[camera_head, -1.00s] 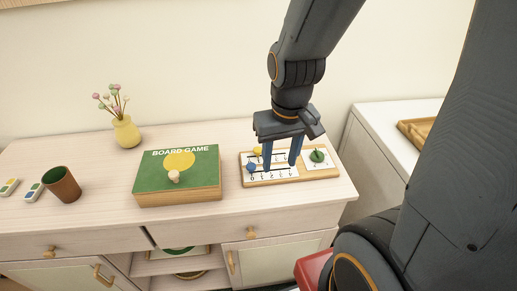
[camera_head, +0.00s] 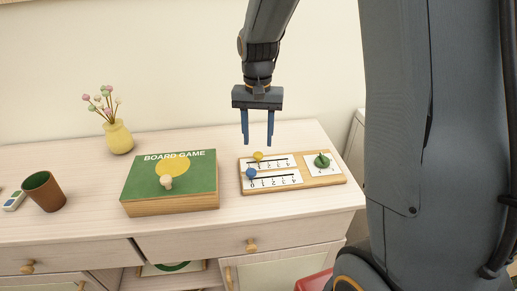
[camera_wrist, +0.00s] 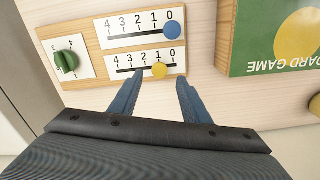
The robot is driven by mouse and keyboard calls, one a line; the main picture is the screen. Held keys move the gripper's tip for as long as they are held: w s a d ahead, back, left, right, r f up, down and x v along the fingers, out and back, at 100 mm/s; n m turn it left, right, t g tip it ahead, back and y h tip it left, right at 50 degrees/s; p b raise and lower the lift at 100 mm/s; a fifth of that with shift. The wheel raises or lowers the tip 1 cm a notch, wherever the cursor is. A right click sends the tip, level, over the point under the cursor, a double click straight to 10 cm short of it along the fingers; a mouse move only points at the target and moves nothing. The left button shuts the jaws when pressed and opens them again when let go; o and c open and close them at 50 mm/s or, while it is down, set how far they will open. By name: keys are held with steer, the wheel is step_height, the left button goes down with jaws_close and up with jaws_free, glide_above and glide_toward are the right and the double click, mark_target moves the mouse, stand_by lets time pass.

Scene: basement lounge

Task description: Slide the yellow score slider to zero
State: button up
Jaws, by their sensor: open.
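My gripper (camera_head: 258,142) is open and empty above the board's back edge. In the wrist view the yellow knob appears between the fingertips, without clear contact.
A green dial (camera_head: 322,161) is at the board's right end. A green board game box (camera_head: 140,187) with a pale knob on top lies to the left. A brown cup (camera_head: 47,195) and a yellow vase (camera_head: 119,139) stand farther left. Bare top surrounds the board.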

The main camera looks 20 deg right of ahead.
mark_target(258, 154)
steer(key=shift+f, duration=2.35)
jaws_close()
